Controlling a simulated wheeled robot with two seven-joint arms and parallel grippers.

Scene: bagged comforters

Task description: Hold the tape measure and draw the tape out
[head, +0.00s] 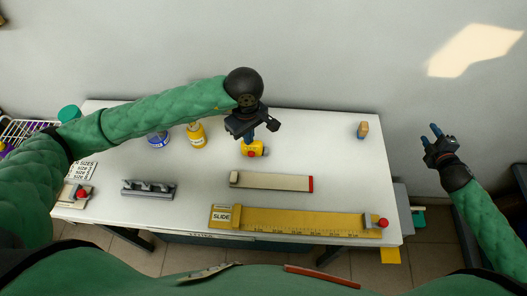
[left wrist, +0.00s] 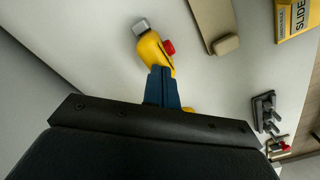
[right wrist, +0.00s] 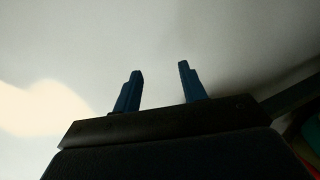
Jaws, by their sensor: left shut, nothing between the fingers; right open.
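No drawn-out tape is visible. My right gripper (head: 434,132) is open and empty, off the table's right side; its spread fingers (right wrist: 157,86) face a blank wall.
A yellow slide ruler (head: 295,221) lies at the front, with a beige bar (head: 270,182) behind it. A grey rack (head: 149,188) stands left. Yellow (head: 196,136) and blue (head: 158,140) containers stand behind. A small wooden item (head: 362,130) is back right. The right middle is clear.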

